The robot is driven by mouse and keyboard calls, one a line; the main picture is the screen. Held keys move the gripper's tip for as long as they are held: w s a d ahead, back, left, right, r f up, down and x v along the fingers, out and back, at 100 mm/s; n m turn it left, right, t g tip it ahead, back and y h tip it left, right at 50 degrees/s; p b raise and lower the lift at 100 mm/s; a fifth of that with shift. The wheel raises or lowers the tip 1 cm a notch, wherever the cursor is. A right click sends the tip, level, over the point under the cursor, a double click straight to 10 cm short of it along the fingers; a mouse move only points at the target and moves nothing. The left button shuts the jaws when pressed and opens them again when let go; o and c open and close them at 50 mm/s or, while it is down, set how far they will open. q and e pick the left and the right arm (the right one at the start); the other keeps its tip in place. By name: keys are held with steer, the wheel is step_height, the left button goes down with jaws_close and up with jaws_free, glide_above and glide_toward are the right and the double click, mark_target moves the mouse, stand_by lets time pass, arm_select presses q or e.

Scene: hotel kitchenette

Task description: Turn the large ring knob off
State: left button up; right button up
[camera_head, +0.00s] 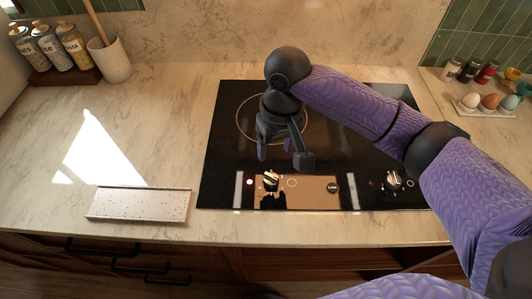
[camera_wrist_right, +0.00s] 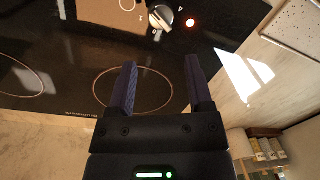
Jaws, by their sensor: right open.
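The black cooktop (camera_head: 225,150) has a silver knob (camera_head: 271,182) at its front left and another silver knob (camera_head: 393,180) at its front right. I cannot tell from labels which is the large ring knob. The front-left knob also shows at the top of the right wrist view (camera_wrist_right: 160,17), beside a lit red light (camera_wrist_right: 190,22). My right gripper (camera_head: 282,153) is open and empty, above the cooktop just behind the front-left knob, apart from it. In the right wrist view its fingers (camera_wrist_right: 160,65) point toward that knob. My left gripper is out of view.
A speckled white tray (camera_head: 139,204) lies left of the cooktop. Jars (camera_head: 75,46) and a utensil crock (camera_head: 110,60) stand at the back left. An egg holder (camera_head: 488,106) and spice jars (camera_head: 470,70) are at the back right. The left counter is mostly clear.

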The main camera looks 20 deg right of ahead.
mark_target(272, 175)
steer(key=f+b, duration=0.1)
steer(key=f, duration=0.2)
steer(key=f+b, duration=0.1)
steer(key=f, duration=0.2)
steer(key=f+b, duration=0.1)
steer(key=f, duration=0.2)
steer(key=shift+s+a+f, duration=0.2)
steer(key=shift+s+a, duration=0.15)
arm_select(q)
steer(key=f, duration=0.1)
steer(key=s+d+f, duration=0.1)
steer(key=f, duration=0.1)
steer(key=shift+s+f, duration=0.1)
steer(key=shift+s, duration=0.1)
arm_select(e)
steer(key=shift+c, duration=1.3)
jaws_close()
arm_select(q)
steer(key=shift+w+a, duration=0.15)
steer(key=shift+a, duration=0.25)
